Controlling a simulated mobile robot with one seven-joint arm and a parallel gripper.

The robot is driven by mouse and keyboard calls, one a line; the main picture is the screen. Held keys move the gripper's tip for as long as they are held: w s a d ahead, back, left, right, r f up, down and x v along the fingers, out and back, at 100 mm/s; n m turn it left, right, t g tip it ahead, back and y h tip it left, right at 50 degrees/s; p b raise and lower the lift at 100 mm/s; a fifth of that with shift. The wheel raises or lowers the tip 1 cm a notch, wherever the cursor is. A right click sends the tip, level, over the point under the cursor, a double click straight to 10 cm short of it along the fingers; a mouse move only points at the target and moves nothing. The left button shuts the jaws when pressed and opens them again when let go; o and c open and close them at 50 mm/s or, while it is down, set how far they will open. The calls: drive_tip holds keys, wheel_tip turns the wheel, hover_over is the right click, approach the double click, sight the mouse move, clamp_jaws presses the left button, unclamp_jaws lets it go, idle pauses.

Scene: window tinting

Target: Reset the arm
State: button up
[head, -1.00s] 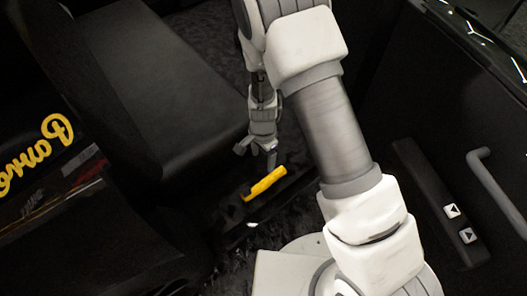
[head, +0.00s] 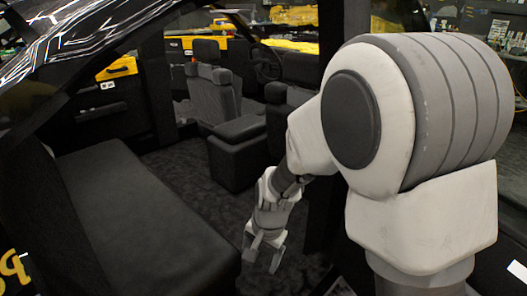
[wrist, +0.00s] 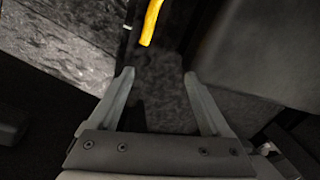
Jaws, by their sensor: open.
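My gripper (head: 263,262) hangs inside the car cabin, just right of the black bench seat, with its fingers pointing down. In the wrist view my gripper (wrist: 160,76) has its two grey fingers wide apart and nothing between them. A yellow tool (wrist: 151,22) lies below and beyond the fingertips at the top of the wrist view, cut off by the frame edge and apart from the fingers. It does not show in the head view now.
The black bench seat (head: 130,215) fills the left of the cabin. A console box (head: 238,152) and front seats (head: 213,92) stand farther in. A dark pillar (head: 336,35) rises beside my arm. Dark carpet (head: 190,170) lies open between seat and console.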

drive_tip(key=s+d+r+n+t+h+p, duration=0.1)
drive_tip(key=s+d+r+n+t, duration=0.15)
drive_tip(key=s+d+r, duration=0.7)
drive_tip(key=s+d+r+n+t+h+p, duration=0.15)
drive_tip(key=s+d+r+n, duration=0.4)
drive_tip(key=r, duration=0.65)
wheel_tip(320, 180, up, 18)
drive_tip(key=s+m+y+p, duration=0.1)
drive_tip(key=m+p, duration=0.1)
drive_tip(key=p, duration=1.4)
drive_tip(key=shift+f, duration=0.25)
